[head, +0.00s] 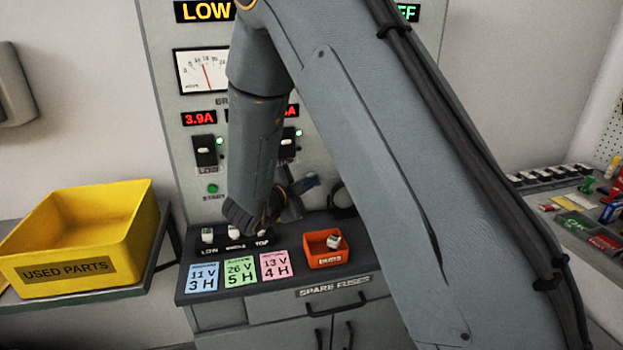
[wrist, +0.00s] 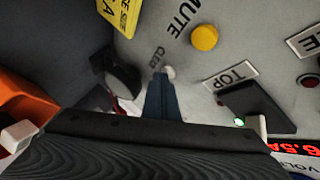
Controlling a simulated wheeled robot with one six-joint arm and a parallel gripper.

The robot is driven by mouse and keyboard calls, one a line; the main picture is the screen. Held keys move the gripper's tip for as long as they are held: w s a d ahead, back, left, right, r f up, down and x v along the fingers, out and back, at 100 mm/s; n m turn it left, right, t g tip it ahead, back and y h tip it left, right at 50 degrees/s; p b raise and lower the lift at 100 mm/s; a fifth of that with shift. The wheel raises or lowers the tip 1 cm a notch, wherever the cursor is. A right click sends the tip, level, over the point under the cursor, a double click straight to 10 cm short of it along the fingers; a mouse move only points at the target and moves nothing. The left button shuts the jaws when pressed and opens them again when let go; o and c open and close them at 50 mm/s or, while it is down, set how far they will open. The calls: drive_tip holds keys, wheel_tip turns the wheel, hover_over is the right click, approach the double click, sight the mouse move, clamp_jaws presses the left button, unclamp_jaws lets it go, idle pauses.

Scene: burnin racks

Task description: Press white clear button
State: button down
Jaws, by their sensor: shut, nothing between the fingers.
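The white clear button (wrist: 169,73) shows in the wrist view as a small round button on the grey panel, beside a partly covered label (wrist: 158,57). My gripper (wrist: 160,82) is shut and empty, its fingertips right at the button's edge and covering part of it. I cannot tell whether they touch or press it. In the head view my arm hides the button, and only part of my wrist shows low in front of the panel (head: 160,60).
A yellow button (wrist: 204,38) marked MUTE is close by. A dark switch sits by the TOP label (wrist: 230,74). An orange bin (head: 327,262) and coloured cards (head: 240,272) lie on the ledge below. A yellow used parts bin (head: 80,235) stands at left.

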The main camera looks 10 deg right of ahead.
drive_tip(key=shift+s, duration=0.8)
drive_tip(key=s+p, duration=0.1)
drive_tip(key=s, duration=0.4)
drive_tip(key=shift+p, duration=0.4)
drive_tip(key=shift+w, duration=0.1)
idle(0.4)
